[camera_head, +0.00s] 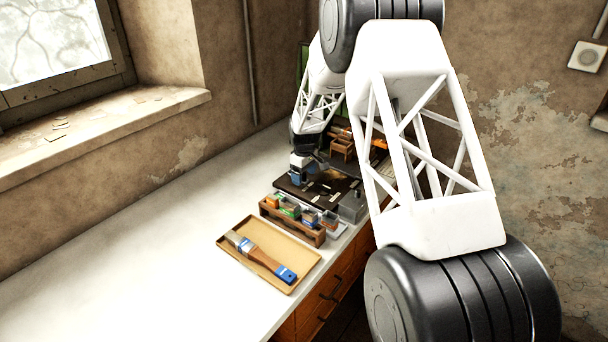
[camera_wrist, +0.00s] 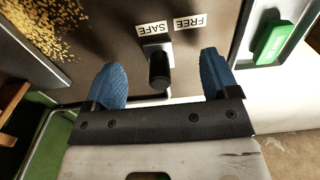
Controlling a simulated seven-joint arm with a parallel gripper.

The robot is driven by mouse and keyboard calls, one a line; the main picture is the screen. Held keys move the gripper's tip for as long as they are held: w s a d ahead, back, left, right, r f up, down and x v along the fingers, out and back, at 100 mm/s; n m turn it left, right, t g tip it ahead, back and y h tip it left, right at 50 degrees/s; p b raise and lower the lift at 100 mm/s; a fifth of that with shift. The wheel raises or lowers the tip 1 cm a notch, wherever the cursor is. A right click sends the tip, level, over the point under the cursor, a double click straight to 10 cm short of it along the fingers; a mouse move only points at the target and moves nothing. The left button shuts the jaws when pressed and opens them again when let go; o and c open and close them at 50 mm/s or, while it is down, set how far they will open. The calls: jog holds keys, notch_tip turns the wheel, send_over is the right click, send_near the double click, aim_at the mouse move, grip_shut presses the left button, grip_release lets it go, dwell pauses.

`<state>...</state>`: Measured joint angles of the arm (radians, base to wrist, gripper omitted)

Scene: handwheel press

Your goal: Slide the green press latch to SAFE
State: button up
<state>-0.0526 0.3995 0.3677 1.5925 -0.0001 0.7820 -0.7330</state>
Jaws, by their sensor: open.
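In the wrist view, my gripper (camera_wrist: 163,78) is open, with one blue fingertip on each side of a black knob (camera_wrist: 159,70). Gaps show between the knob and both fingers. The knob stands out from a small pale plate on a brown panel, below the SAFE label (camera_wrist: 151,29). The FREE label (camera_wrist: 189,22) is to its right; both read upside down. A green block (camera_wrist: 272,42) with a white strip is farther right. I cannot tell which part is the task's green latch. In the head view, the knob and labels are too small to make out.
A dark board (camera_head: 300,188) is farther back. The bench's left side is clear.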

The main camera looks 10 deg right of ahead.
jog(key=shift+r, duration=0.1)
jog(key=shift+r, duration=3.9)
jog(key=shift+s+r, duration=0.1)
jog(key=shift+s+r, duration=0.1)
jog(key=shift+r, duration=0.05)
jog(key=s+d+r+m, duration=0.1)
jog(key=s+r+m, duration=0.1)
jog(key=s+r, duration=0.65)
jog(key=s+d+r+m+t, duration=0.1)
jog(key=s+r, duration=0.4)
jog(key=s, duration=0.6)
jog(key=s+d+r+m, duration=0.2)
jog(key=s+r, duration=0.4)
jog(key=s, duration=0.4)
jog(key=s+d+m+t, duration=0.1)
jog(key=s+m, duration=0.3)
jog(key=s, duration=2.4)
jog(key=shift+t, duration=0.3)
